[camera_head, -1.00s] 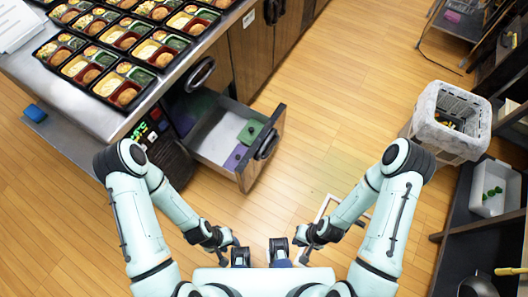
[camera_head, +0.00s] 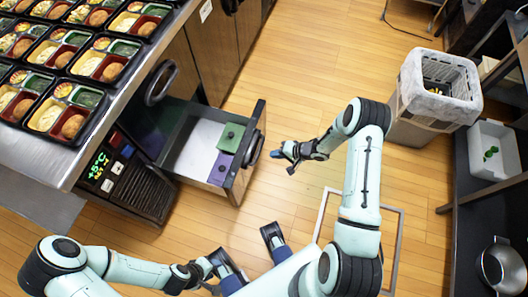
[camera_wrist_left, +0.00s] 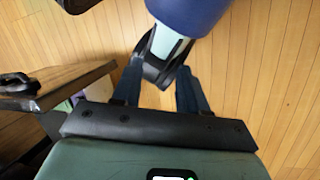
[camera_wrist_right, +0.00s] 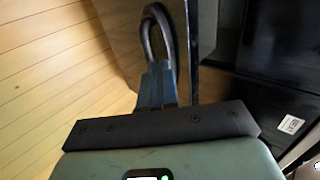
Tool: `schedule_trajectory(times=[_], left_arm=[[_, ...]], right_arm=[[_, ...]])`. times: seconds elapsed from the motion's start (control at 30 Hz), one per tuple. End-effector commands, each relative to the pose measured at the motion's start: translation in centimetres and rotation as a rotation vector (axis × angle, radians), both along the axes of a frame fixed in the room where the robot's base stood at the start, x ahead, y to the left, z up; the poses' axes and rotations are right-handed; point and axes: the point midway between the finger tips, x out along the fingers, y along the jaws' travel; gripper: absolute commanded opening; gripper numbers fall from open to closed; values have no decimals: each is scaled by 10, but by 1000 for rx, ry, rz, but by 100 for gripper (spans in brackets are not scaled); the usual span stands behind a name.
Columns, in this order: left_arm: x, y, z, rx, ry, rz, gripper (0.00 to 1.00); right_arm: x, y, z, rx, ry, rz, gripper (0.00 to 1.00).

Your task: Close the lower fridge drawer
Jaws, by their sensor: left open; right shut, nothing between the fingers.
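The lower fridge drawer (camera_head: 198,148) stands pulled out from the fridge under the counter, with green and purple pads inside near its front. Its dark loop handle (camera_head: 254,149) is on the outer face. My right gripper (camera_head: 277,153) is shut and empty, just outside the drawer front by the handle. In the right wrist view its fingertips are close to the handle loop (camera_wrist_right: 172,32); I cannot tell whether they touch. My left gripper (camera_wrist_left: 159,88) is open and empty, low beside my base, away from the drawer. The drawer front (camera_wrist_left: 75,85) shows at the left wrist view's left side.
The counter (camera_head: 60,165) above holds several filled bento trays (camera_head: 70,110). An upper drawer handle (camera_head: 160,82) sticks out above. A lined bin (camera_head: 420,115) and shelves with a white tub (camera_head: 490,150) stand at the right.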

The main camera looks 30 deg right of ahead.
Motion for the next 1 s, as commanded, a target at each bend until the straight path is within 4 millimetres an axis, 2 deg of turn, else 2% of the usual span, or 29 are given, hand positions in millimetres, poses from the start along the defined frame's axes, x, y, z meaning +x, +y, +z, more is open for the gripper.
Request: schedule_trajectory(times=[0.2,0.4,0.63,1.0], left_arm=[[4,0,-11,3,-13,3,43],[12,3,-20,12,-38,12,43],[16,5,-21,17,-48,16,43],[17,6,-22,19,-51,18,43]], right_arm=[[25,24,-35,3,1,2,0],[49,45,-60,2,-1,3,0],[71,62,-57,0,0,2,0],[76,66,-56,1,0,1,0]])
